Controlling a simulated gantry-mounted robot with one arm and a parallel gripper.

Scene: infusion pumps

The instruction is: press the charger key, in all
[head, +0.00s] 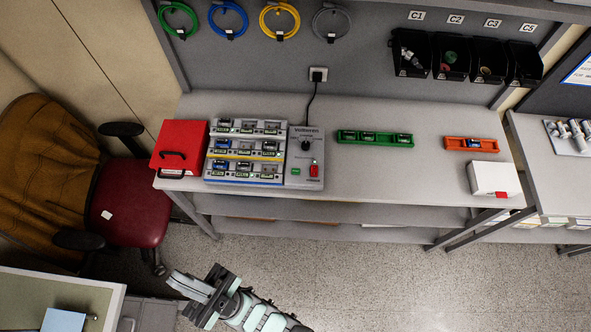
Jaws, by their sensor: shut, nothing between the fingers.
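The grey charger (245,183) stands on the bench at the left, with several small devices seated in its stepped rows. Its control panel (300,144) on the right side carries a dark round knob (304,146), a small green element (296,170) and a red element (314,171). The panel's lettering is too small to read, so I cannot tell which part is the key. My gripper (184,284) is shut and empty at the bottom of the view, in front of the bench and apart from the charger.
A red case (180,143) stands left of the charger. A green tray (375,145), an orange tray (471,145) and a white box (494,178) lie to the right. A chair (130,213) stands at the left. Open floor lies before the bench.

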